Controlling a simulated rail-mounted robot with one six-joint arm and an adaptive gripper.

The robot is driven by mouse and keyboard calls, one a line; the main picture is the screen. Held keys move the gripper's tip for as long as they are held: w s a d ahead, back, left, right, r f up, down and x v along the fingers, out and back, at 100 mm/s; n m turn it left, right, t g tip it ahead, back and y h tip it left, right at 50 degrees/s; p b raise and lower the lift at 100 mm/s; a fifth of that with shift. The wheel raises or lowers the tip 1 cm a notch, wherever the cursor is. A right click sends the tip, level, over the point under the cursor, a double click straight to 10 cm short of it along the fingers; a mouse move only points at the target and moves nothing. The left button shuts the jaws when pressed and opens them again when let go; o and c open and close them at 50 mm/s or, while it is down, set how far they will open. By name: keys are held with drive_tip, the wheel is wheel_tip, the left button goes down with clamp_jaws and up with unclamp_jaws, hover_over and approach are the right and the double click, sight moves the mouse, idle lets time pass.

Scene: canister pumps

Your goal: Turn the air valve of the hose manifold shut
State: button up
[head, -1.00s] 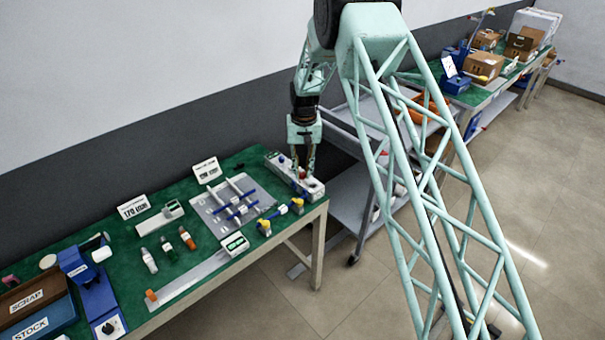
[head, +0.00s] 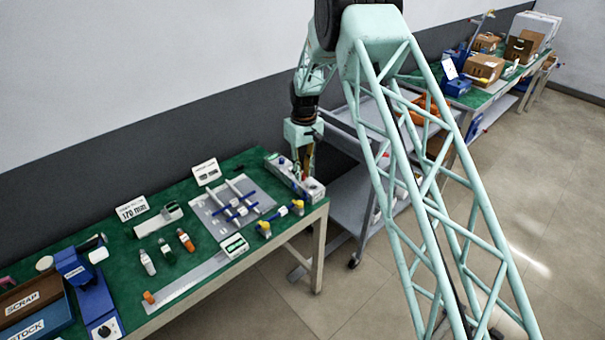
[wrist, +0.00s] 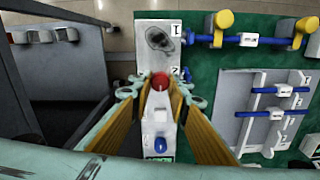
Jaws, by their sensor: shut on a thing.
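The hose manifold is a long pale block (head: 279,164) at the right end of the green bench. In the wrist view the manifold (wrist: 147,62) runs up the middle, with a dark oval mark at its far end and a blue round part (wrist: 160,145) at its near end. A red round valve knob (wrist: 160,79) sits on it. My gripper (wrist: 159,88) points down with its yellow-padded fingers on either side of the red knob, shut on it. The valve's exact angle is unclear.
A grey plate with blue-ended rods (head: 232,207) lies left of the manifold. A grey cart (head: 345,225) stands close to the right.

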sight(303, 174)
idle(0.3)
drive_tip(key=o, duration=0.8)
drive_tip(key=shift+o, duration=0.2)
drive_tip(key=shift+r, duration=0.1)
wheel_tip(303, 174, up, 12)
drive_tip(key=shift+d, duration=0.15)
idle(0.5)
